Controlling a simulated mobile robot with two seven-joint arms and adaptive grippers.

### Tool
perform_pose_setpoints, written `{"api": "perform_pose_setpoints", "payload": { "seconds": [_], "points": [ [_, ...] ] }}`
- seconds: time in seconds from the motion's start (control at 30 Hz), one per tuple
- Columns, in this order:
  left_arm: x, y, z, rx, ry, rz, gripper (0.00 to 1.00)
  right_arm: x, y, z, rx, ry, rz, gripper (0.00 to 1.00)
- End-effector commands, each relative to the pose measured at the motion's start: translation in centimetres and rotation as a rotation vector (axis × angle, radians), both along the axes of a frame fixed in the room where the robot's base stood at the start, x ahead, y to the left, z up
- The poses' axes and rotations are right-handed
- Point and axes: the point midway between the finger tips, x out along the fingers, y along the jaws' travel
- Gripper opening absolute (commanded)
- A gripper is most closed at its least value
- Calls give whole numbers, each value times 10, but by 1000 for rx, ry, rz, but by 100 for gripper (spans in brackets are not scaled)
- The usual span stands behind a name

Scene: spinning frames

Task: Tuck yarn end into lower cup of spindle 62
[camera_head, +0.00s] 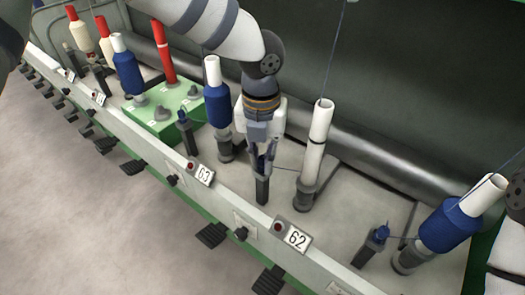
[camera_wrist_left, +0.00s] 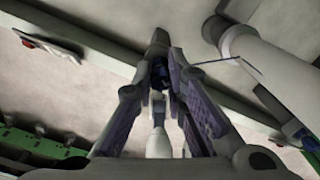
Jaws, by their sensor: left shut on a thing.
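My left gripper (camera_head: 264,158) is above the front rail, right over a short dark upright cup (camera_head: 262,190) behind the 62 label (camera_head: 296,239). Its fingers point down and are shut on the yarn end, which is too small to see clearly. A thin yarn (camera_head: 287,170) runs from the fingertips to a white tube (camera_head: 318,140) standing just to the right. In the left wrist view the dark cup (camera_wrist_left: 158,40) lies straight beyond the fingertips, with a blue bit (camera_wrist_left: 160,74) between the fingers. I cannot tell whether the fingers touch the cup. My right gripper is out of view.
A blue bobbin (camera_head: 218,105) stands close left of my left gripper, and another blue bobbin (camera_head: 460,215) at the right. A similar dark cup (camera_head: 372,246) stands before it. The 63 label (camera_head: 204,175) is on the rail.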

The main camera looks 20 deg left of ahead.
Motion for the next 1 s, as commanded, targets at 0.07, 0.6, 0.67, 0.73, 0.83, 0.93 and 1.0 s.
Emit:
{"api": "perform_pose_setpoints", "payload": {
  "seconds": [0.07, 0.6, 0.67, 0.73, 0.83, 0.93, 1.0],
  "points": [
    [0, 0, -1, 0, 0, 0, 2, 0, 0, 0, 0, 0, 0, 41],
    [0, 0, 0, 0, -1, 0, 36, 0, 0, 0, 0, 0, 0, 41],
    [0, 0, 1, 0, -2, 0, 36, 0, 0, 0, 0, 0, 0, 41],
    [1, 0, 9, 0, -5, 0, 36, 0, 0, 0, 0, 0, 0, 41],
    [1, 0, 31, -1, -6, 0, 36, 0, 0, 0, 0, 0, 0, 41],
    [1, 0, 60, -2, -7, 1, 36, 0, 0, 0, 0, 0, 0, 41],
    [1, 0, 79, -1, -6, 1, 36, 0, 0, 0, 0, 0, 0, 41]
  ]
}}
